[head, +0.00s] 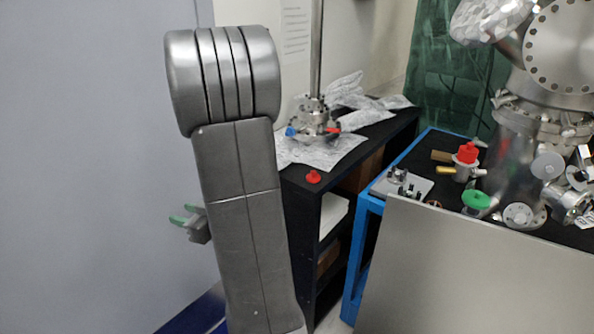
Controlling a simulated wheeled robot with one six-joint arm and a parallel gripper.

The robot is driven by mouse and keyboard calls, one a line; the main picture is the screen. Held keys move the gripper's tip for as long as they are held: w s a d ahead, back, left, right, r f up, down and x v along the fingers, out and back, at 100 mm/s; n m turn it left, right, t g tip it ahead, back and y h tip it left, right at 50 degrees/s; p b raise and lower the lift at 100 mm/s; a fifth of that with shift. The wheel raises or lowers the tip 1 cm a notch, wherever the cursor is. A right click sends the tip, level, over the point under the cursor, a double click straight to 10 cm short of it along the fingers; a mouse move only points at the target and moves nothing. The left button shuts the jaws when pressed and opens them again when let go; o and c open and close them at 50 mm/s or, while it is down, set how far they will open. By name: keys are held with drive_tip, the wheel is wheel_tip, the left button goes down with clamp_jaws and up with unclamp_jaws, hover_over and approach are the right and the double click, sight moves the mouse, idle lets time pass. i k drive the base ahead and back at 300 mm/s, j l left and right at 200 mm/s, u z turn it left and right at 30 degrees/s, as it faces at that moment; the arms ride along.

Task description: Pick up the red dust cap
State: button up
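A small red dust cap (313,177) lies on the near corner of the black shelf unit's top (296,176). My gripper (181,214) shows at the left, partly behind my large grey arm link. Its two green-tipped fingers point left and stand apart with nothing seen between them. The gripper is well to the left of the red cap and apart from it. My arm link stands between them in the picture.
A metal flanged column (314,118) with blue and red parts stands on crumpled foil behind the cap. Right of the shelf is a blue-framed bench (361,215) with a red-topped valve (467,154), a green disc (476,200) and a steel chamber (514,150). A grey panel (470,275) fills the lower right.

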sight(313, 177)
drive_tip(key=i+j+z, duration=0.15)
drive_tip(key=j+z, duration=0.25)
drive_tip(key=i+j+z, duration=0.15)
drive_tip(key=j+z, duration=0.25)
drive_tip(key=z, duration=1.15)
